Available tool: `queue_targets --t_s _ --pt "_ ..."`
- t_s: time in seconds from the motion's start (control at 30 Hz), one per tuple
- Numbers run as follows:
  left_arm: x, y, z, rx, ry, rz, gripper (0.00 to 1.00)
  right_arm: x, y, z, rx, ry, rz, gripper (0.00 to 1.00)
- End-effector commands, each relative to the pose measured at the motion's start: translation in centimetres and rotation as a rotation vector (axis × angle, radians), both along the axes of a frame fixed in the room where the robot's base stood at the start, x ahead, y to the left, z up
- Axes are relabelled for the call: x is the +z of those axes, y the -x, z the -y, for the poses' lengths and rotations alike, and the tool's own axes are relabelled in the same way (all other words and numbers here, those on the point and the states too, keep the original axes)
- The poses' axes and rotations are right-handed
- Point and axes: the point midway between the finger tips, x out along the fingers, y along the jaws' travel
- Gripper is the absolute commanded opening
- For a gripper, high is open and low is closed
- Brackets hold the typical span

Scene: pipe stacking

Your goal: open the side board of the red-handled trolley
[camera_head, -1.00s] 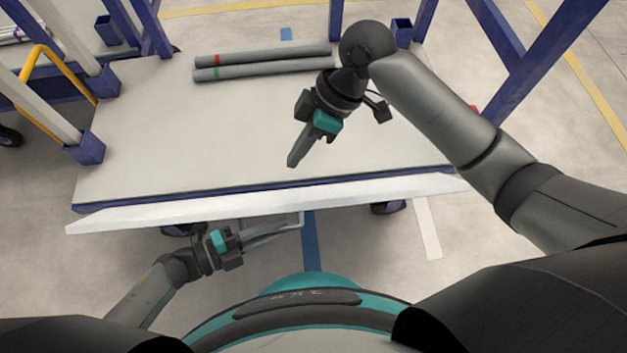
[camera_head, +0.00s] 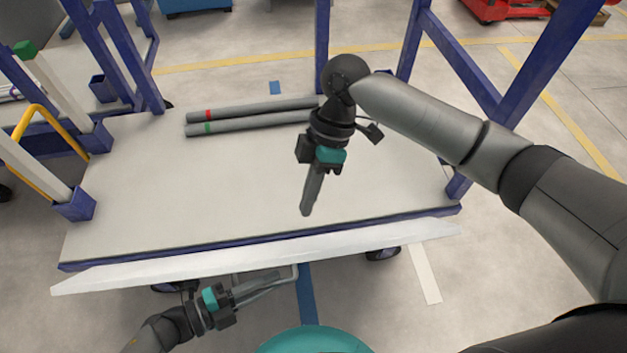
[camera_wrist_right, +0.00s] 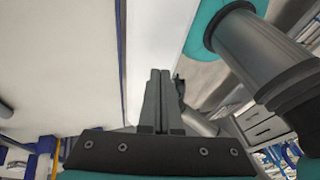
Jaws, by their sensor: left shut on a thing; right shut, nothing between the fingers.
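The trolley's deck (camera_head: 150,210) is pale with a blue front edge. The white side board (camera_head: 160,273) runs along that edge, seen as a narrow strip with a thin gap to the deck. My left gripper (camera_head: 278,280) is just under and in front of the board, shut on a thin pale bar, apparently the board's handle (camera_head: 295,271). My right gripper (camera_head: 307,212) is shut and empty over the deck, its tip near the front edge. In the right wrist view its closed fingers (camera_wrist_right: 156,85) appear against the white board (camera_wrist_right: 155,30). No red handle is clearly visible.
Two grey pipes (camera_head: 250,116), with red and green bands, lie at the back of the deck. Blue posts (camera_head: 322,45) rise around it, and a yellow handle (camera_head: 45,110) stands at the left.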

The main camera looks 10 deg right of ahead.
Motion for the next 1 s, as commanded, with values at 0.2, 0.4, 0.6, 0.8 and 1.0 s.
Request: queue_targets --t_s 0.2,0.4,0.6,0.8,1.0 --pt "0.1 -0.4 -0.2 0.008 -0.002 0.005 0.0 -4.0 1.8 -1.3 0.001 0.0 -0.003 0.0" --pt "0.1 -0.4 -0.2 0.008 -0.002 0.005 0.0 -5.4 3.9 -1.2 -0.001 0.0 -0.001 0.0" --pt "0.1 -0.4 -0.2 0.009 -0.003 0.004 0.0 -5.8 4.4 -1.2 -0.001 0.0 0.002 0.0" --pt "0.1 -0.4 -0.2 0.008 -0.003 0.004 0.0 -5.8 4.4 -1.2 -0.001 0.0 0.002 0.0" --pt "0.1 -0.4 -0.2 0.009 -0.003 0.004 0.0 -6.3 5.3 -1.2 0.0 0.0 -0.002 0.0"
